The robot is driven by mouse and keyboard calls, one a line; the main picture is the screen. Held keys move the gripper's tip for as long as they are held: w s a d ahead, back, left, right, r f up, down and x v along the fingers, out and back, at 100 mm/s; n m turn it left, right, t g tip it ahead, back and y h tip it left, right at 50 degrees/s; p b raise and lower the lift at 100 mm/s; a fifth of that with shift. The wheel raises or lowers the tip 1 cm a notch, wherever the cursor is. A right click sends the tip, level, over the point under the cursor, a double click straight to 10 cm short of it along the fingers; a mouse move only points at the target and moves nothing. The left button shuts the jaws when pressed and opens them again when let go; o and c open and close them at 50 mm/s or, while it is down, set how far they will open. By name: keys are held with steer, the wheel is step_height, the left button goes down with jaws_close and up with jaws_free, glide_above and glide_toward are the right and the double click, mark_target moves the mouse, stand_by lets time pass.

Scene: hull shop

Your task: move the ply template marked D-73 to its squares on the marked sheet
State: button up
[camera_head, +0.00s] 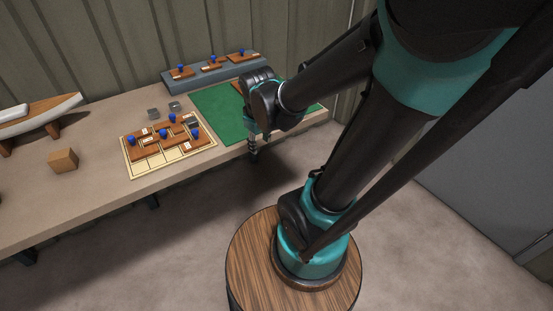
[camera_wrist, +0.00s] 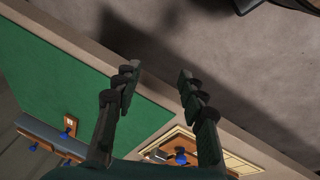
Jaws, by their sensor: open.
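The marked sheet (camera_head: 163,174) lies on the bench, and several brown ply templates with blue knobs sit on it. Some squares along its front are bare. Its corner shows at the bottom of the wrist view (camera_wrist: 243,165). More knobbed templates (camera_head: 213,64) stand on a blue-grey rack (camera_head: 200,78) at the back. Part of a brown piece (camera_head: 236,87) shows on the green mat, mostly hidden by my arm. No marking is legible, so I cannot tell which template is D-73. My gripper (camera_wrist: 158,82) is open and empty, over the bench's front edge beside the mat.
The green mat (camera_head: 208,101) covers the bench's right part. A wooden block (camera_head: 62,160) and a model hull (camera_head: 40,113) stand at the left. Bare bench lies between wooden block and sheet.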

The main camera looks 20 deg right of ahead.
steer(key=s+d+f+m+t, duration=0.1)
steer(key=s+d+f+m, duration=0.2)
steer(key=s+m, duration=0.3)
steer(key=shift+d+f+m+y, duration=0.3)
steer(key=shift+d+f+m, duration=0.1)
steer(key=shift+d, duration=0.05)
steer(key=shift+o, duration=0.5)
steer(key=shift+w, duration=0.1)
